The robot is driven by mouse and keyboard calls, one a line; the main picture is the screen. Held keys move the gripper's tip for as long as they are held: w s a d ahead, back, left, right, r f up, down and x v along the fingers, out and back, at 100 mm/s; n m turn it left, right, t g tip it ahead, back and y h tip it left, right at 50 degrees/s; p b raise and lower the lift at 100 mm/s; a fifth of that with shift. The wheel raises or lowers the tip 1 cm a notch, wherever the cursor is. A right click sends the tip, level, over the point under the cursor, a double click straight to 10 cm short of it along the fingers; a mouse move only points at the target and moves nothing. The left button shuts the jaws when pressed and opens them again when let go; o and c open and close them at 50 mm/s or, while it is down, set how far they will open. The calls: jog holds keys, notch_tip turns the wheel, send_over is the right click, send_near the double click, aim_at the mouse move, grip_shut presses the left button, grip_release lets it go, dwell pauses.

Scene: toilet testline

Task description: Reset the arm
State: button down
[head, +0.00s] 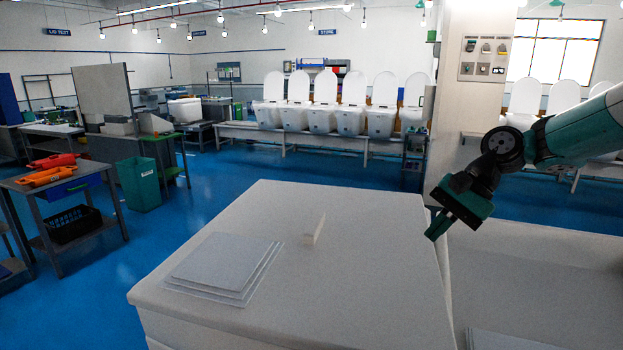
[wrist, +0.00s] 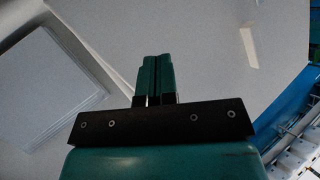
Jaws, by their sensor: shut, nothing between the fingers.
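My arm (head: 575,133) reaches in from the right edge of the head view, over the white surfaces. My gripper (head: 435,232) hangs at its end, pointing down and to the left, near the right edge of the white bench. In the wrist view my gripper (wrist: 156,62) shows two green fingers pressed together with nothing between them. It is apart from the objects on the bench.
A white bench (head: 375,265) holds a stack of flat pale sheets (head: 225,262) and a small upright pale block (head: 314,230). A white pillar (head: 475,100) stands behind my gripper. Toilets (head: 322,115) line the back.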

jog(key=s+a+f+n+h+b, duration=0.2)
jog(key=s+a+n+b, duration=0.45)
jog(key=s, duration=0.85)
jog(key=s+f+n+b, duration=0.1)
jog(key=s+f+n, duration=0.2)
jog(key=s, duration=0.3)
jog(key=s+a+f+n+h, duration=0.1)
jog(key=s+f+n, duration=0.2)
jog(key=s+n, duration=0.2)
jog(key=shift+s+a+t+b, duration=0.15)
jog(key=shift+s+t+b, duration=0.25)
jog(key=shift+s, duration=0.6)
